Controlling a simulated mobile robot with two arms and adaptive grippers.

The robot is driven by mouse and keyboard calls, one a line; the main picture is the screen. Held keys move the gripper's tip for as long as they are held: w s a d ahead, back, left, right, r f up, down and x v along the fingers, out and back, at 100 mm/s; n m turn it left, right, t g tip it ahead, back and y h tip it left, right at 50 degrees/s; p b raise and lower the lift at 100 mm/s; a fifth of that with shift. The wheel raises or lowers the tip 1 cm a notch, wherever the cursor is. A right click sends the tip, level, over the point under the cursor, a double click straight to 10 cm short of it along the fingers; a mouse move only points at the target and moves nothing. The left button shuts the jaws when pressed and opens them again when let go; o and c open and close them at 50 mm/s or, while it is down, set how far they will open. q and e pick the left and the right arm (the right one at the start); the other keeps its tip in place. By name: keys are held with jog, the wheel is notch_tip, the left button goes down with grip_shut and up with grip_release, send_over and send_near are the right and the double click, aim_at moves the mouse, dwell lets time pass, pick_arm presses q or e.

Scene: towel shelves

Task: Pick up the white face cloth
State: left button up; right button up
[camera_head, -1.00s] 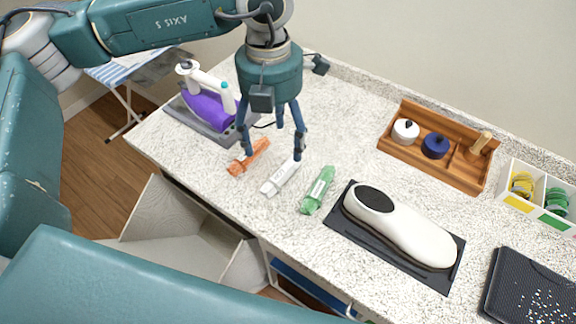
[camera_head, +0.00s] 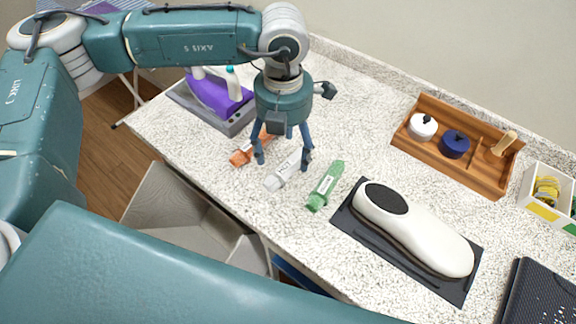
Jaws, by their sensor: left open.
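The white face cloth (camera_head: 281,176) is a rolled bundle lying on the speckled counter, between an orange roll (camera_head: 249,150) on its left and a green roll (camera_head: 325,186) on its right. My left gripper (camera_head: 282,160) is open, pointing down, with its fingers spread over the far part of the white cloth. One fingertip is on the orange-roll side and the other is on the green-roll side. I cannot tell whether the fingers touch the cloth or the counter. My right gripper is not in view.
A purple iron (camera_head: 220,92) on a grey base stands behind left. A white shoe-shaped form (camera_head: 415,225) lies on a dark mat (camera_head: 350,232) to the right. A wooden organizer (camera_head: 462,165) with white and blue pots stands at the back. An open cabinet (camera_head: 180,215) is below the counter's front edge.

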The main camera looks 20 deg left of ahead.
aim_at(285, 162)
pick_arm(q)
notch_tip(285, 162, down, 4)
jog(key=shift+w+r+p, duration=0.1)
jog(key=shift+w+p, duration=0.05)
jog(key=shift+p, duration=0.75)
jog(key=shift+f, duration=0.5)
jog(key=c, duration=1.3)
jog(key=shift+o, duration=0.2)
jog(key=shift+r, duration=0.1)
